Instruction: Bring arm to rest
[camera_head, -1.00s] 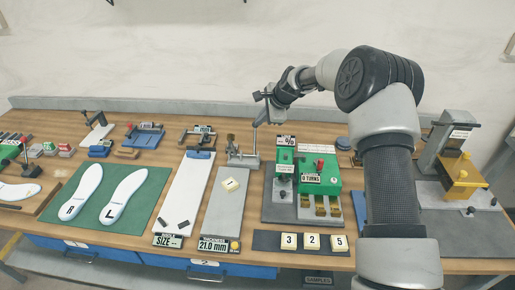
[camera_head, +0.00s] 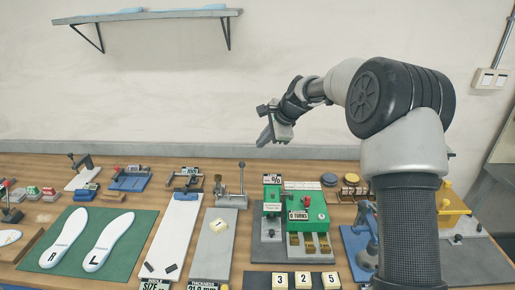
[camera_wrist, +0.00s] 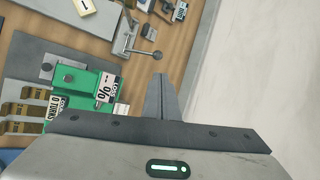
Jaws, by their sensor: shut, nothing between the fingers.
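My arm is raised over the right side of the bench and bends over to the left. My gripper (camera_head: 266,140) is in the air in front of the wall, above the back of the bench. It is shut and empty, and in the wrist view its closed fingers (camera_wrist: 161,98) form one narrow wedge. It touches nothing that I can see. Below it in the wrist view are the green machine (camera_wrist: 75,75) and a grey lever clamp (camera_wrist: 128,42).
The bench (camera_head: 230,165) holds white insoles on a green mat (camera_head: 137,245), a grey gauge plate (camera_head: 212,250), the green machine (camera_head: 308,215) and number tiles (camera_head: 305,280). A shelf (camera_head: 150,16) is on the wall at the upper left. The air around my gripper is clear.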

